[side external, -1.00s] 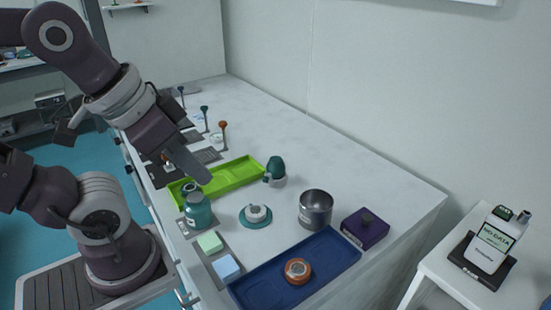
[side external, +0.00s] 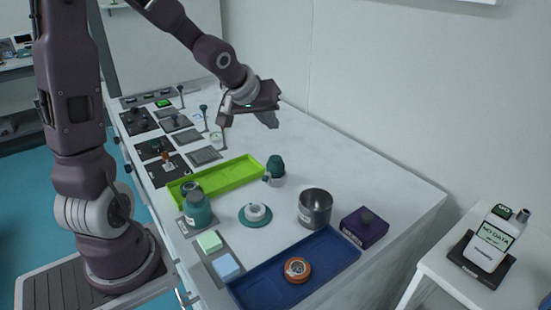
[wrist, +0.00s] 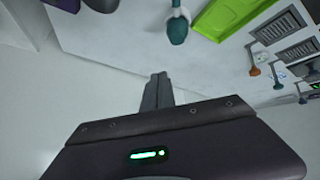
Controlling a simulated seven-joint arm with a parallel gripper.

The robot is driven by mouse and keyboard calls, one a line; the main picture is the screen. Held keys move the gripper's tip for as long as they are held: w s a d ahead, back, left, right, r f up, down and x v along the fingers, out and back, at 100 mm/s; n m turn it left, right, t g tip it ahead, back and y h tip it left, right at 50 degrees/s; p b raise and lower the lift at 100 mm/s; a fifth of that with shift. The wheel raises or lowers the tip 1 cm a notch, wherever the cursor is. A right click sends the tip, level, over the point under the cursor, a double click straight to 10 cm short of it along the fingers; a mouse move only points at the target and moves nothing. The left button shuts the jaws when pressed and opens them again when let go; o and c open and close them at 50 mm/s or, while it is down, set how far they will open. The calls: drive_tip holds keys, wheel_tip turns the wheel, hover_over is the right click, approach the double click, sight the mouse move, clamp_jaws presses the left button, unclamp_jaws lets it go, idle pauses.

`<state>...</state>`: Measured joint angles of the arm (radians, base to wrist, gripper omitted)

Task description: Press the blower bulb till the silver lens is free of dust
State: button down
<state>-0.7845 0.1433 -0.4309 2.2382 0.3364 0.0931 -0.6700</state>
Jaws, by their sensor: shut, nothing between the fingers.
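The teal blower bulb (side external: 276,165) stands in a pale grey holder beside the right end of the green tray. It also shows at the top of the wrist view (wrist: 178,29). A silver-rimmed round lens (side external: 256,212) sits on a teal round base, in front of the bulb; I cannot make out dust on it at this size. My gripper (side external: 271,121) is in the air beyond the bulb, apart from it. In the wrist view its fingers (wrist: 157,90) are together and hold nothing.
The blue tray (side external: 334,258) holds an orange-ringed lens (side external: 297,270). A metal cup (side external: 315,208), a purple box (side external: 364,228) and a teal jar (side external: 197,210) stand nearby. The tabletop along the wall is clear.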

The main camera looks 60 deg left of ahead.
drive_tip(key=w+a+f+n+t, duration=0.1)
drive_tip(key=w+a+f+n, duration=0.1)
drive_tip(key=w+a+n, duration=0.1)
drive_tip(key=shift+w+a+f+t+h, duration=0.35)
drive_tip(key=shift+w+a, duration=0.3)
drive_tip(key=shift+a, duration=0.45)
drive_tip(key=shift+f, duration=0.1)
approach(278, 157)
drive_tip(key=shift+w+a+f, duration=0.2)
drive_tip(key=shift+w+f, duration=0.2)
drive_tip(key=shift+w, duration=0.45)
drive_tip(key=shift+w+a+f, duration=0.25)
drive_tip(key=shift+w+f, duration=0.2)
drive_tip(key=shift+w, duration=0.45)
drive_tip(key=shift+w+a+f, duration=0.2)
drive_tip(key=shift+w+f, duration=0.2)
drive_tip(key=shift+w, duration=0.45)
drive_tip(key=shift+f, duration=0.1)
drive_tip(key=shift+f, duration=0.3)
drive_tip(key=shift+f, duration=0.9)
drive_tip(key=shift+r, duration=1.3)
